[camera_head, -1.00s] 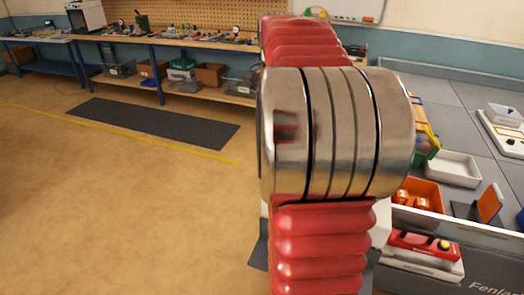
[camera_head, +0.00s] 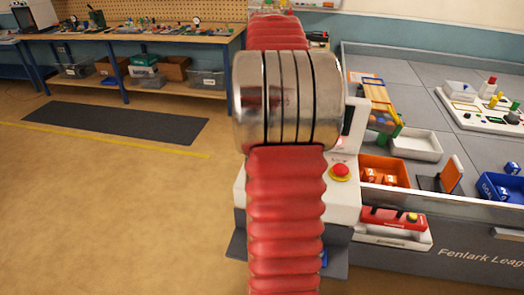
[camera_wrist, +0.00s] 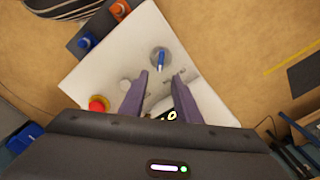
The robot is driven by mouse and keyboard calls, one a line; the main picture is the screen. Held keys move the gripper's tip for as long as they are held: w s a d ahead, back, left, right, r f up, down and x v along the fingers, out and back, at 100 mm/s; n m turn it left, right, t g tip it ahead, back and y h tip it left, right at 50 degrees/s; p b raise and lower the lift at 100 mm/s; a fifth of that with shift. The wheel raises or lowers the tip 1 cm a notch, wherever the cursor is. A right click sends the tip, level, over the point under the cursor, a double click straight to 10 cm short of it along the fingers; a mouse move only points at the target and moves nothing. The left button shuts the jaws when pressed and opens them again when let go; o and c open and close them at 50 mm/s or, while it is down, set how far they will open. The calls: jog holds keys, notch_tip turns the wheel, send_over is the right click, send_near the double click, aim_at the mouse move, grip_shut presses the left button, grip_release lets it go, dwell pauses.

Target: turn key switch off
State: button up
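The key switch is a blue key (camera_wrist: 161,60) in a round grey base on a white panel (camera_wrist: 120,70) in the wrist view. The key's handle lies roughly up and down in that view. My gripper (camera_wrist: 164,73) is open, its two purple fingers apart and empty. The key shows just beyond and between the fingertips; how far below them it lies, I cannot tell. In the head view my own red arm covers the gripper and the key; the white stand (camera_head: 342,207) shows in part behind the arm.
A red push button (camera_wrist: 97,104) sits left of my gripper on the panel, also visible in the head view (camera_head: 340,172). Blue (camera_wrist: 87,41) and orange (camera_wrist: 119,10) items sit by the panel's edge.

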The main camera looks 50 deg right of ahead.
notch_tip(320, 180, down, 12)
jog(key=shift+f, duration=0.1)
dwell(0.5)
jog(key=shift+c, duration=0.6)
